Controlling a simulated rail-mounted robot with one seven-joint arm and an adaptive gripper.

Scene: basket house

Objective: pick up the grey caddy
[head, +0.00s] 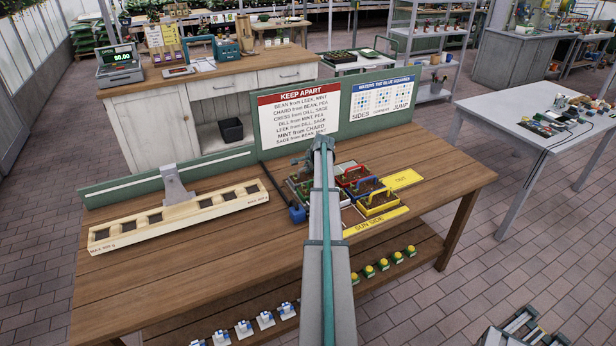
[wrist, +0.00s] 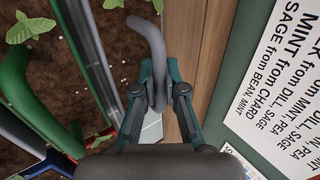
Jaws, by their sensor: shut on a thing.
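The grey caddy shows in the wrist view mainly by its thick curved grey handle (wrist: 157,62). My gripper (wrist: 158,92) has one finger on each side of this handle and is shut on it. In the head view my own arm covers the gripper and most of the grey caddy, so I cannot tell whether the caddy is off the table.
A green handle (wrist: 28,92) and soil-filled caddies lie close at left in the wrist view. Red (head: 353,174) and yellow (head: 380,202) caddies stand nearby. A sign board (head: 298,112) rises behind. A cream socketed tray (head: 180,213) lies left; the front-left table is clear.

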